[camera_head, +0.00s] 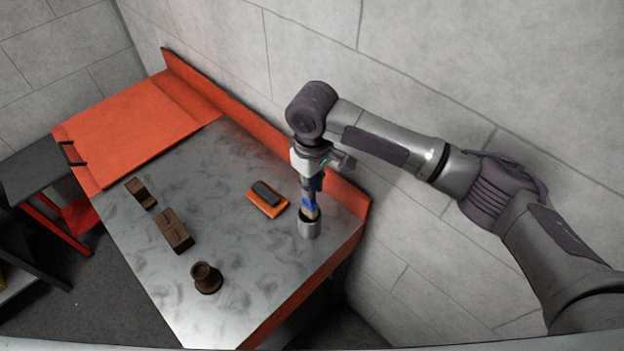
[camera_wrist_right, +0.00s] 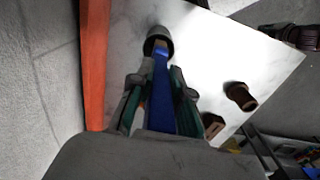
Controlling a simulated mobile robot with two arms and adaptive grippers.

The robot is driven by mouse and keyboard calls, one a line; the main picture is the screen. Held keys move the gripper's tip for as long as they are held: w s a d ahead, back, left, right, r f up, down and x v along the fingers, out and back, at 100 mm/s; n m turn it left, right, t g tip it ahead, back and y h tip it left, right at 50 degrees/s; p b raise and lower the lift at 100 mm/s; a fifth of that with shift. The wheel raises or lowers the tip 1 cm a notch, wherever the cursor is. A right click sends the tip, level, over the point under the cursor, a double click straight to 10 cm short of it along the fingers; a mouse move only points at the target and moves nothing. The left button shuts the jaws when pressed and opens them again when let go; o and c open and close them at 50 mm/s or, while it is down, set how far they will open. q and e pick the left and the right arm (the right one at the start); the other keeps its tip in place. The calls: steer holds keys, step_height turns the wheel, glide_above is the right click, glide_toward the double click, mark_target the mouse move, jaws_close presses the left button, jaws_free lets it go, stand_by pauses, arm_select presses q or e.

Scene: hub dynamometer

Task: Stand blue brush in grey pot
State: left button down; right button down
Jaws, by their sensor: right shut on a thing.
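The blue brush (camera_head: 309,205) is held by my right gripper (camera_head: 312,186), which is shut on it. In the right wrist view the blue brush (camera_wrist_right: 161,95) runs between the two fingers of my right gripper (camera_wrist_right: 158,100) towards the pot. The grey pot (camera_head: 309,228) stands on the metal worktop near its right edge. The brush's pale lower end is at the pot's mouth; whether it reaches the inside is hard to tell. The pot (camera_wrist_right: 159,38) also shows beyond the brush in the right wrist view. My left gripper is out of view.
An orange block with a dark top (camera_head: 267,198) lies left of the pot. A brown spool-shaped piece (camera_head: 207,278) and two brown blocks (camera_head: 174,231) (camera_head: 140,194) stand further left. An orange raised rim (camera_head: 240,107) borders the worktop by the wall.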

mark_target(312, 203)
steer(key=shift+f+b, duration=0.45)
steer(key=shift+f, duration=1.7)
steer(key=c, duration=1)
jaws_free()
steer(key=shift+r, duration=0.1)
step_height(312, 203, up, 12)
steer(key=shift+f, duration=0.1)
steer(key=shift+f, duration=0.1)
